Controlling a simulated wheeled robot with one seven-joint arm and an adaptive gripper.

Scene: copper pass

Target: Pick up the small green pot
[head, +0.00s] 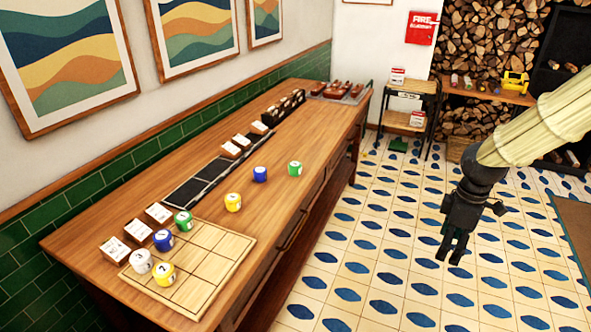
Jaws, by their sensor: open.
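A small green pot (295,168) with a white label stands alone on the wooden counter, right of a blue pot (260,174). A second green pot (183,221) stands at the back edge of the light wooden board (225,254), close to another blue pot (163,240). My gripper (452,253) hangs over the tiled floor to the right of the counter, fingers down. It is open and empty, well apart from both green pots.
A yellow pot (233,202) stands on the counter; a white pot (141,261) and another yellow pot (164,274) are on the board. Small labelled blocks (159,213) and a dark tray (203,181) line the wall side. The counter's right-hand strip is mostly clear.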

